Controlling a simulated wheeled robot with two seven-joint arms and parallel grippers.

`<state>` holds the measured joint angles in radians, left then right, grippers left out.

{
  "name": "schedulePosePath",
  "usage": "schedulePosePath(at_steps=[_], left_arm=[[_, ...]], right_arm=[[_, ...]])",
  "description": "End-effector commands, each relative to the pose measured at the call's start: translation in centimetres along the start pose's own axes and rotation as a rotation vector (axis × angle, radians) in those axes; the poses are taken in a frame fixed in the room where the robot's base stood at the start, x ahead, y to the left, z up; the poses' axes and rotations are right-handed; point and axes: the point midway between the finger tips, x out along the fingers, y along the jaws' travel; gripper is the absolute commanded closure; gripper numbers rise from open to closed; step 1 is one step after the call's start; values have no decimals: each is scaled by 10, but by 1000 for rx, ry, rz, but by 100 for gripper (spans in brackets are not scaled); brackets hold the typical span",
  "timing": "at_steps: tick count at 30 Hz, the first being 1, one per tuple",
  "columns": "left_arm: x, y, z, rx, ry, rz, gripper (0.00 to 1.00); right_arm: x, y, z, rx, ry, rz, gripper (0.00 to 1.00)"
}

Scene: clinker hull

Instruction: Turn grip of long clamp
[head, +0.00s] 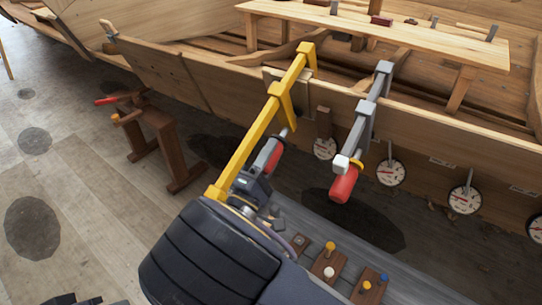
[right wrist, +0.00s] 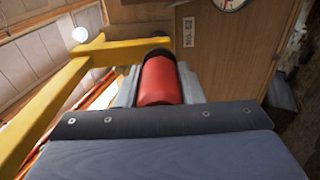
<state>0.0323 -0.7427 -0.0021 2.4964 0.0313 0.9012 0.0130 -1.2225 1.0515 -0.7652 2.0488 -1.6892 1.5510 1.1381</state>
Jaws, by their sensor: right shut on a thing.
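The long yellow clamp (head: 247,142) hangs over the top edge of the hull plank, its bar slanting down to the left. Its red grip (head: 267,154) is below the bar. My right gripper (head: 258,180) has reached this grip from below. In the right wrist view the red grip (right wrist: 160,80) lies between the two grey fingers, and the gripper is shut on it. The yellow bar passes just left of the gripper there. The grip's near end is hidden by the gripper's body.
A shorter grey clamp (head: 366,120) with a red handle (head: 344,184) stands close to the right. Round dials (head: 390,172) line the plank. A bench with knobbed wooden blocks (head: 329,264) lies below. A brown trestle (head: 160,140) stands left; the floor farther left is open.

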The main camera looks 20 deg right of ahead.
Motion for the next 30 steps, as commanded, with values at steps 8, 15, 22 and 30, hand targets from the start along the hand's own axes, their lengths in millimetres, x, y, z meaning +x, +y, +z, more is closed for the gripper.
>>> schedulePosePath(at_steps=[8,15,22,30], left_arm=[[0,0,0,0,0,0,71],[0,0,0,0,0,0,71],[0,0,0,0,0,0,71],[1,0,0,0,0,0,71]], right_arm=[[-2,-1,-1,0,6,-6,89],[-1,-1,-1,0,4,-3,44],[-1,0,-1,0,2,-1,44],[-33,0,-1,-1,7,-1,44]])
